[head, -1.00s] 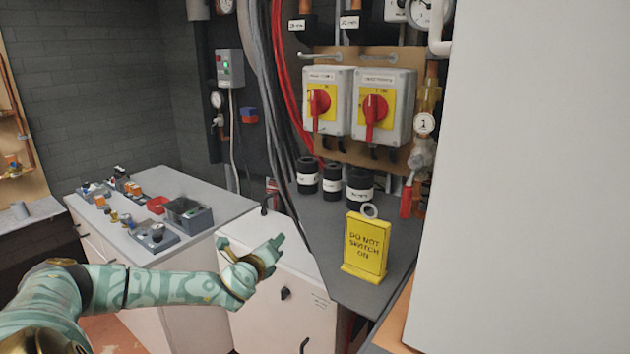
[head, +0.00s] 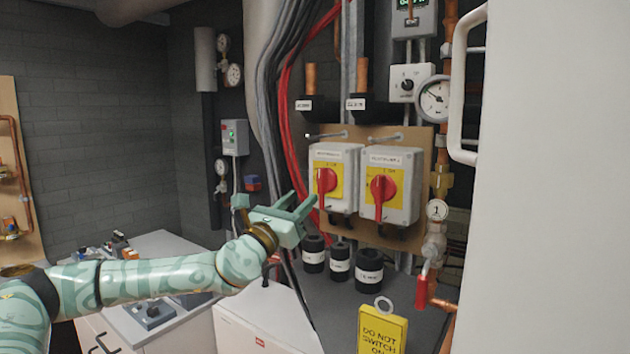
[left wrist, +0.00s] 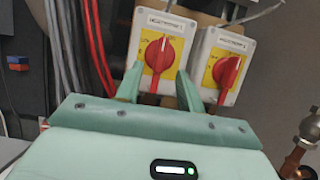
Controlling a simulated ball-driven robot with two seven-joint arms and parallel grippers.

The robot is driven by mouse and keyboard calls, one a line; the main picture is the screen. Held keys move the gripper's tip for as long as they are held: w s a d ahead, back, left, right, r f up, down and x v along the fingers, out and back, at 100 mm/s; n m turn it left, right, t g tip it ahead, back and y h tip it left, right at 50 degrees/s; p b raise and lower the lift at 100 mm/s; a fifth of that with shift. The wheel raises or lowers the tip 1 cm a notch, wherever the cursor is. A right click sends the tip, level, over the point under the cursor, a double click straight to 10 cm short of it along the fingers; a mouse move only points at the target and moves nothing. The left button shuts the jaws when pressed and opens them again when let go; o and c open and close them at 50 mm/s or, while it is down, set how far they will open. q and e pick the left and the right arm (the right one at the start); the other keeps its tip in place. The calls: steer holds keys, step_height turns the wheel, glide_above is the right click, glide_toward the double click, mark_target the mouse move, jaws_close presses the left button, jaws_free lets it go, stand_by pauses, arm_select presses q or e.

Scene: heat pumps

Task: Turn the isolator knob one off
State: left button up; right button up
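Two grey isolator boxes with yellow plates hang side by side on a wooden board. The left box has a red knob (head: 326,182), and the right box has another red knob (head: 382,191). Both handles stand roughly upright, with the long end pointing down. The labels above them are too small to read surely. My left gripper (head: 303,190) is open and empty, just left of and in front of the left box. In the left wrist view its fingers (left wrist: 159,84) lie either side of the left knob (left wrist: 158,55) in the picture, apparently short of it. My right gripper is not in view.
A yellow "DO NOT SWITCH ON" sign (head: 382,331) stands on the grey counter below. Several black labelled cylinders (head: 339,262) stand under the boxes. Red and grey cables (head: 290,90) run down left of the boxes. A white panel (head: 560,180) blocks the right side.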

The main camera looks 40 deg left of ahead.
mark_target(319, 181)
arm_select(q)
steer(key=p+x, duration=0.2)
steer(key=x, duration=0.4)
steer(key=shift+s+d+r, duration=0.1)
steer(key=shift+w+r, duration=0.1)
steer(key=shift+w, duration=0.35)
jaws_close()
